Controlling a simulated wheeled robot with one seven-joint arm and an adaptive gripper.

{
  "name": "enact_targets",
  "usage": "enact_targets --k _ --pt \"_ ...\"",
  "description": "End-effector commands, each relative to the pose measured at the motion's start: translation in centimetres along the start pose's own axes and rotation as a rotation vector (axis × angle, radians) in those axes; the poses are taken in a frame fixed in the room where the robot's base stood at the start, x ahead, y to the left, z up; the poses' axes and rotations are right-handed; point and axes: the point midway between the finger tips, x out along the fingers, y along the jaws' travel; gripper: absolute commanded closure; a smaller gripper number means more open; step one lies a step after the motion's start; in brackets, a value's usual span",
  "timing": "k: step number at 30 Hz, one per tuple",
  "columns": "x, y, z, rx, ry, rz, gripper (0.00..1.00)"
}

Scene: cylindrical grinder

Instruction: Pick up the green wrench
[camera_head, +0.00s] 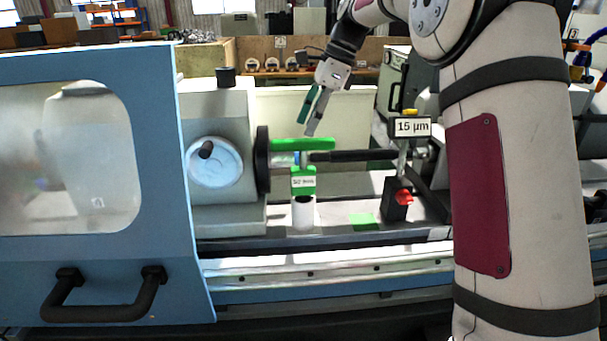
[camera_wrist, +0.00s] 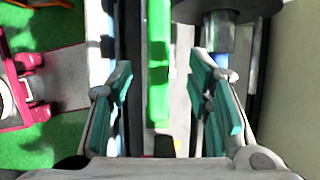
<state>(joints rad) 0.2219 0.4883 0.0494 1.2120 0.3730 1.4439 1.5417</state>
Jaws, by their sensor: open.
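A long green bar, which looks like the green wrench (camera_head: 303,144), lies level across the middle of the grinder, just right of the dark round wheel face. In the wrist view the green wrench (camera_wrist: 158,65) runs upright through the gap between my fingers, beyond them. My gripper (camera_head: 308,124) is open and points down, a little above the wrench in the head view. In the wrist view the teal pads of my gripper (camera_wrist: 161,75) stand wide apart on both sides of the bar, with no contact visible. The wrench's end shapes cannot be made out.
A green label (camera_head: 303,181) and white cylinder stand below the wrench. A dark rod (camera_head: 350,155) extends right. A "15 µm" sign (camera_head: 409,127) stands over a black block with a red knob (camera_head: 404,197). A blue door (camera_head: 100,250) fills the left.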

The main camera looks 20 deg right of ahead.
Motion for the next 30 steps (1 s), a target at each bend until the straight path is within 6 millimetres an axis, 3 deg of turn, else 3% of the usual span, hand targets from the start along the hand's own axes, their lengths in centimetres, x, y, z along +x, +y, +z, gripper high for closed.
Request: enact_targets --k 5,15,23,30 --pt "1.1 0.1 -0.1 -0.001 0.0 0.002 0.54" --pt "5.3 0.3 -0.3 -0.002 0.0 0.001 0.54" --pt "5.6 0.2 -0.4 -0.002 0.0 0.0 0.54" --pt "5.6 0.2 -0.4 -0.001 0.0 0.0 1.0"
